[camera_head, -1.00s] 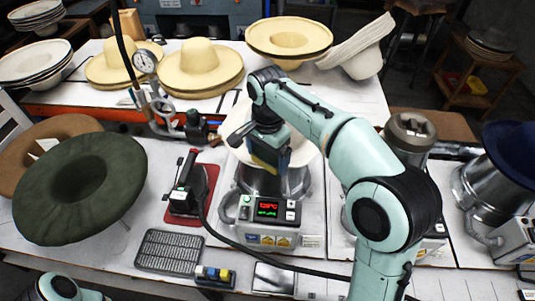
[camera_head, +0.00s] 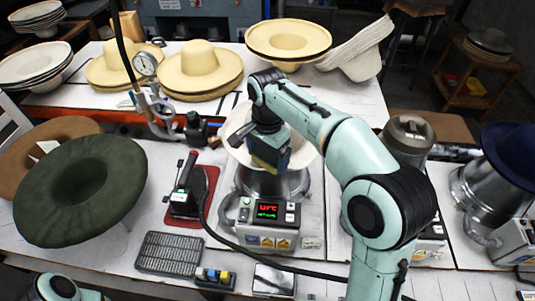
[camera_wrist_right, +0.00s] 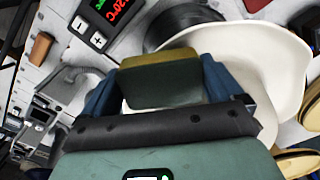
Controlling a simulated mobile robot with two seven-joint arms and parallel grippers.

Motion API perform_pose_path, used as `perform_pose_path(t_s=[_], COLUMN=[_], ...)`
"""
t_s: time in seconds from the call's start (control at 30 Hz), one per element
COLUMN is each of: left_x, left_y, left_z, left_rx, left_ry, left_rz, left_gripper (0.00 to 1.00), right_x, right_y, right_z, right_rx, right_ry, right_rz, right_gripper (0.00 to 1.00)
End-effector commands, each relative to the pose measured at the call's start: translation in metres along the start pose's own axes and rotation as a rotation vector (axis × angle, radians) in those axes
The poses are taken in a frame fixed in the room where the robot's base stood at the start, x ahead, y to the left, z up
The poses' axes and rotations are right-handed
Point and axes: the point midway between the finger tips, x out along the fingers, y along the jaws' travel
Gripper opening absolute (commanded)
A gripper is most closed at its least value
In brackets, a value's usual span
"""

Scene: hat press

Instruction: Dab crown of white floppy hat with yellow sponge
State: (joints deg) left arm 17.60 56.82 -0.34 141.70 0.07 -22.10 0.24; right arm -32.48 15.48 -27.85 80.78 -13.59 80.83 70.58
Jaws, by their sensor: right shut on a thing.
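The white floppy hat (camera_head: 236,128) sits on the metal press in the middle of the table, partly hidden by my right gripper. Its white brim also shows in the right wrist view (camera_wrist_right: 283,58). My right gripper (camera_head: 268,160) is shut on the yellow sponge (camera_head: 265,167), over the front part of the hat. In the right wrist view, the sponge (camera_wrist_right: 160,83) has a yellow upper band and a dark green face, held between blue fingers. I cannot tell whether the sponge touches the crown. My left gripper is not in view.
The press (camera_head: 270,215) has a lit red display. An iron (camera_head: 187,190) on a red pad and a black grate (camera_head: 168,252) lie left of it. A dark green hat (camera_head: 85,190) stands far left. Straw hats (camera_head: 200,68) fill the back table.

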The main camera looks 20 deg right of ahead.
Motion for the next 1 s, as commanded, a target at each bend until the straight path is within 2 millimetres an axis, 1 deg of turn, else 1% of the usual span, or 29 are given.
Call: perform_pose_path(t_s=[0.47, 1.0], left_x=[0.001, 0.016], left_y=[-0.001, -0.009], left_z=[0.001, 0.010], left_rx=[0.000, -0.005], left_ry=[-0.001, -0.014], left_rz=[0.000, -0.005], left_gripper=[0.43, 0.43], right_x=[0.000, 0.001], right_y=[0.001, 0.014], right_z=[0.001, 0.021], right_rx=[0.000, 0.000], right_ry=[0.001, 0.000], right_rz=[0.000, 0.001], right_gripper=[0.69, 0.69])
